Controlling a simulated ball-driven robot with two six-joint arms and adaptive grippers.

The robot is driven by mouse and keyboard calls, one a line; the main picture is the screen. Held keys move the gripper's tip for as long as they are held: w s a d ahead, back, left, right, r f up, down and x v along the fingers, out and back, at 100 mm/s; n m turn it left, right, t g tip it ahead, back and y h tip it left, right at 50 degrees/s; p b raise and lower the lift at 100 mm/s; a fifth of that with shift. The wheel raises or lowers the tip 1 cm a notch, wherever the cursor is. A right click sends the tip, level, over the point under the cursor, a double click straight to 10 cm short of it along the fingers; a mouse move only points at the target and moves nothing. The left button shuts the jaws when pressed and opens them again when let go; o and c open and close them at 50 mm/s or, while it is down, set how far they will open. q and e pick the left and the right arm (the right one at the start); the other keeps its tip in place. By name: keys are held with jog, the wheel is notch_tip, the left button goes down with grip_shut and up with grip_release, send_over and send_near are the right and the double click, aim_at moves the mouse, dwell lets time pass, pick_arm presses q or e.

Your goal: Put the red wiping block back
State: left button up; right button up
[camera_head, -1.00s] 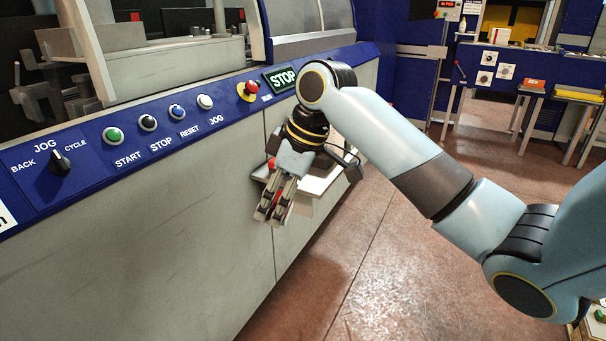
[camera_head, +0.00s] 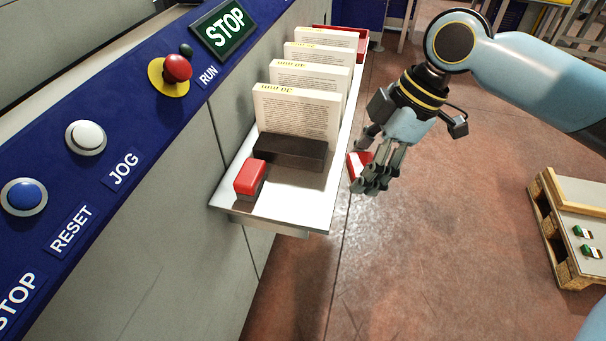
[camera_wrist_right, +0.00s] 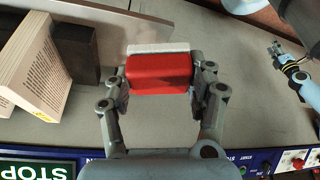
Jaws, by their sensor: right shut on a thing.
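My right gripper (camera_head: 372,178) is shut on a red block with a white face (camera_head: 355,163), to the right of the metal shelf's edge in the head view. In the right wrist view the red block (camera_wrist_right: 160,74) sits between the fingers, its white strip on the far side. The metal shelf (camera_head: 290,208) bears another red-topped block (camera_head: 250,178) near its front left corner. My left gripper (camera_wrist_right: 276,48) shows small at the top right of the right wrist view; its jaws are too small to judge.
Several sewn blocks (camera_head: 297,112) stand in a row on the shelf behind a dark block (camera_head: 290,150). A red object (camera_head: 345,38) lies at the shelf's far end. The blue control panel (camera_head: 110,125) is at left, a wooden pallet (camera_head: 550,232) at right.

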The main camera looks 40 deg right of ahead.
jog(key=shift+s+a, duration=0.25)
jog(key=shift+s, duration=0.35)
jog(key=shift+w+a+f+n, duration=0.15)
jog(key=shift+a+f+n, duration=0.05)
jog(key=shift+f+n, duration=0.1)
jog(key=b, duration=0.2)
send_over(300, 199)
jog(key=d, duration=0.1)
jog(key=f, duration=0.4)
jog(key=s+f, duration=0.1)
jog(key=f, duration=0.1)
jog(key=shift+d, duration=0.1)
jog(key=shift+w+f, duration=0.2)
jog(key=shift+w, duration=0.05)
notch_tip(300, 199, down, 4)
jog(key=shift+r, duration=0.25)
pick_arm(q)
jog(key=shift+s+a+f, duration=0.1)
jog(key=shift+s+f, duration=0.2)
jog(key=shift+f, duration=0.25)
jog(key=shift+s+a+f, duration=0.1)
jog(key=shift+s+f, duration=0.15)
jog(key=shift+f, duration=0.3)
pick_arm(e)
jog(key=shift+f, duration=0.2)
pick_arm(q)
jog(key=shift+b, duration=0.3)
pick_arm(e)
jog(key=shift+f, duration=0.1)
jog(key=o, duration=1.1)
